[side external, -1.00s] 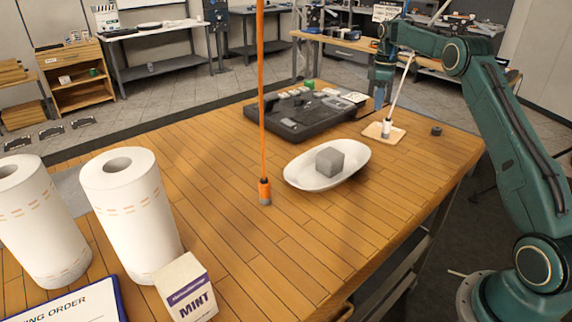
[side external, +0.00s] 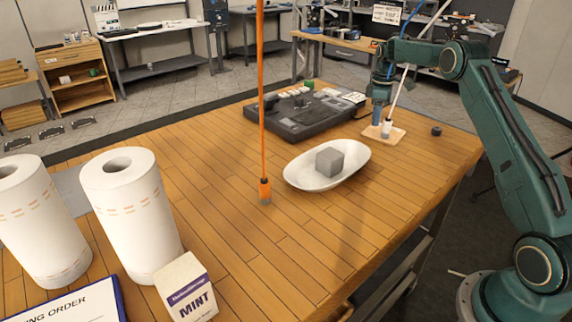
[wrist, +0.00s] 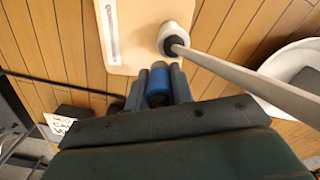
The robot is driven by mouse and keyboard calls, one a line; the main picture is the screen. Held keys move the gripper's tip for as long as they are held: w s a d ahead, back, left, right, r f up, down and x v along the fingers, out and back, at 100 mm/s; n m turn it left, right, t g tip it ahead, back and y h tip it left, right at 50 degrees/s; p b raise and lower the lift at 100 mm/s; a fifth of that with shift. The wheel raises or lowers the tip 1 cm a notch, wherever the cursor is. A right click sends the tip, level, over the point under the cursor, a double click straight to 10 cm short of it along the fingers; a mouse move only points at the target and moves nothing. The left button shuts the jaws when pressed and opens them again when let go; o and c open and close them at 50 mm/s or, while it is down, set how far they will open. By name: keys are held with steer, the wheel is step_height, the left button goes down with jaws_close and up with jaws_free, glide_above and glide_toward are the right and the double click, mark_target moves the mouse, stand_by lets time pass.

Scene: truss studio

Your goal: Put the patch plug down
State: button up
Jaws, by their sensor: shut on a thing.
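My gripper (wrist: 158,90) is shut on a blue plug (wrist: 157,82), which shows between its fingers in the wrist view. In the side view my gripper (side external: 378,108) is low over the far right of the table, at the left edge of a small pale wooden board (side external: 399,134). That board (wrist: 128,45) carries a white plug (wrist: 175,38) with a pale cord rising from it; in the side view this plug (side external: 387,129) stands upright. I cannot tell whether the blue plug touches the board or table. An orange plug (side external: 265,190) on a taut orange cord is at mid-table.
A white oval dish (side external: 300,178) with a grey cube (side external: 336,160) lies in front of the board. A dark equipment case (side external: 290,128) is to its left. Paper rolls (side external: 130,215) and a mint carton (side external: 188,290) stand at the near left. The front middle of the table is clear.

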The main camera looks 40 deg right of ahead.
steer(key=shift+f, duration=1.2)
steer(key=shift+f, duration=0.15)
steer(key=o, duration=1)
step_height(320, 180, up, 12)
steer(key=shift+f, duration=0.1)
steer(key=shift+r, duration=0.25)
